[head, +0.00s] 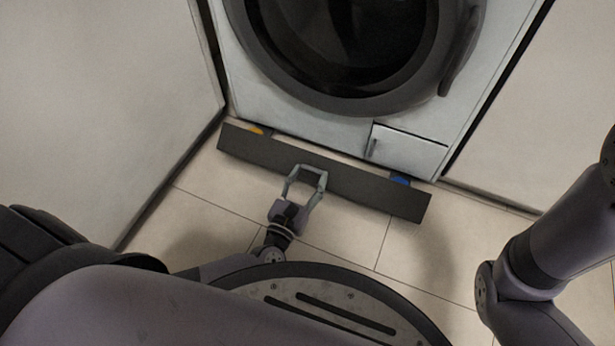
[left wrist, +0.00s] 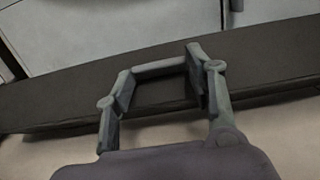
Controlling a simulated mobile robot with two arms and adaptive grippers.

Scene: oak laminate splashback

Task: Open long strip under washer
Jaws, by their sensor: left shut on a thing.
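The long dark strip (head: 375,188) stands out from the foot of the white washer (head: 270,95), low over the floor. A gap shows behind it, with a yellow thing (head: 257,131) near its left end and a blue thing (head: 400,179) near its right end. My left gripper (head: 307,172) is at the strip's front, near its middle, and is shut on it. In the left wrist view the gripper (left wrist: 158,75) lies against the strip (left wrist: 265,62), its fingers well apart; the exact contact is hard to make out. My right gripper is out of view.
The washer's round door (head: 345,45) is above, and a small flap (head: 405,152) is at its lower right. A pale panel (head: 95,90) stands at left and another (head: 545,120) at right. The tiled floor (head: 425,245) before the strip is clear.

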